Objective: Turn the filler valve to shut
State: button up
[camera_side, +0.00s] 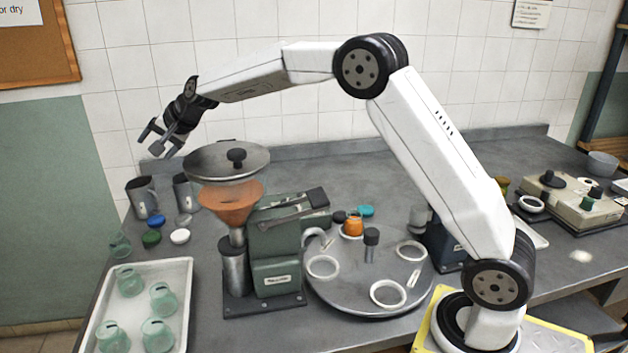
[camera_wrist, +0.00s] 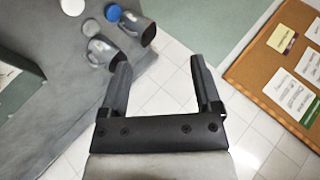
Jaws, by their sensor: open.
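The filler (camera_side: 275,240) is a green machine with an orange funnel (camera_side: 230,200) under a round metal lid with a black knob. A dark lever (camera_side: 290,211) lies along its top, slanting up to the right; I cannot tell if this is the valve or how it is set. A round turntable (camera_side: 345,290) beside it carries several white rings, and one holds a jar with orange contents (camera_side: 353,226). My gripper (camera_side: 158,146) is open and empty, high above the back left of the bench, apart from the filler. The wrist view shows its two fingers spread (camera_wrist: 162,85).
A white tray (camera_side: 186,275) with several greenish glass jars stands at the front left. Metal mugs (camera_side: 141,197) and coloured lids (camera_side: 152,238) stand behind it. A beige machine (camera_side: 570,203) is at the right. A cork board (camera_wrist: 292,75) hangs on the wall.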

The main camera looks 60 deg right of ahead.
jog(key=s+d+f+m+g, duration=0.3)
jog(key=s+d+f+m, duration=0.4)
jog(key=d, duration=0.4)
jog(key=s+d+f+m+g, duration=0.4)
jog(key=d+f+m, duration=0.4)
jog(key=d+f, duration=0.15)
jog(key=shift+y, duration=0.4)
jog(key=shift+x, duration=3.6)
grip_shut()
jog(key=shift+n, duration=0.3)
